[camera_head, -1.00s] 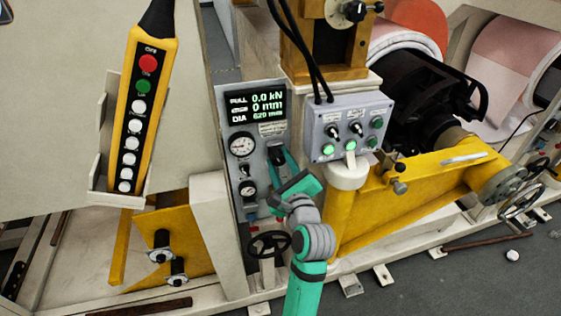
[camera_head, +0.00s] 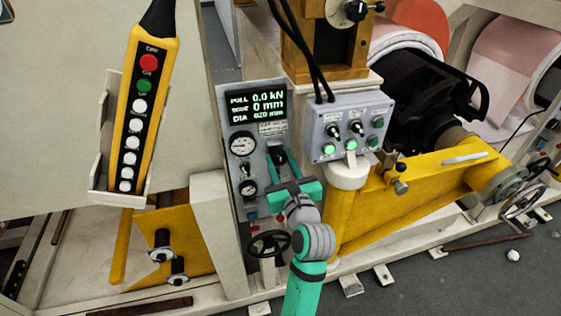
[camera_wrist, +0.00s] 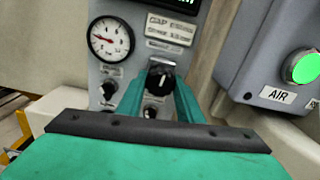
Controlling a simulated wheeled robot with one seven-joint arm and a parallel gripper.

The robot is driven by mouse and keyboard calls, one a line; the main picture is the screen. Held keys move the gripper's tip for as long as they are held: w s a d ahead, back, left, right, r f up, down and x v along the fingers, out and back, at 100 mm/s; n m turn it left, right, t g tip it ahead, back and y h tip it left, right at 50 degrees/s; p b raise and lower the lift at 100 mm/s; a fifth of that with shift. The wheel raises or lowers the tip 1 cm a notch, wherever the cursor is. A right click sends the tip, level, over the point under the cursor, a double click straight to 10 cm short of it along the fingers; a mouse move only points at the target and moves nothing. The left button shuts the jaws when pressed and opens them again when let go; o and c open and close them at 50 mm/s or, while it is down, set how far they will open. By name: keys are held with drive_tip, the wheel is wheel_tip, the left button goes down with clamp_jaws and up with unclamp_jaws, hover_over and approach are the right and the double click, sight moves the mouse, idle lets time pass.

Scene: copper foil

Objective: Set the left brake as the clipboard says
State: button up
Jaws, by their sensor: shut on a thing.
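The brake panel (camera_head: 262,128) is a grey upright plate with a lit display, two gauges and a black knob. The black knob (camera_wrist: 161,78) with a white pointer mark sits below a label plate; its mark points about straight up in the wrist view. My gripper (camera_head: 279,163) is teal and shut on this knob, one finger on each side. The upper gauge (camera_wrist: 110,38) has its needle toward the left. The display (camera_head: 256,105) reads PULL 0.0 kN, 0 mm and DIA 620 mm. No clipboard is in view.
A grey switch box (camera_head: 346,128) with lit green buttons stands close on the right. A yellow button pendant (camera_head: 144,110) hangs at left. A black handwheel (camera_head: 268,243) sits below the panel. Smaller knobs (camera_wrist: 109,88) lie close to my fingers.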

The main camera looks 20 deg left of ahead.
drive_tip(key=shift+f, duration=0.1)
drive_tip(key=o, duration=1)
drive_tip(key=shift+o, duration=0.2)
drive_tip(key=v, duration=1.1)
drive_tip(key=shift+w, duration=0.1)
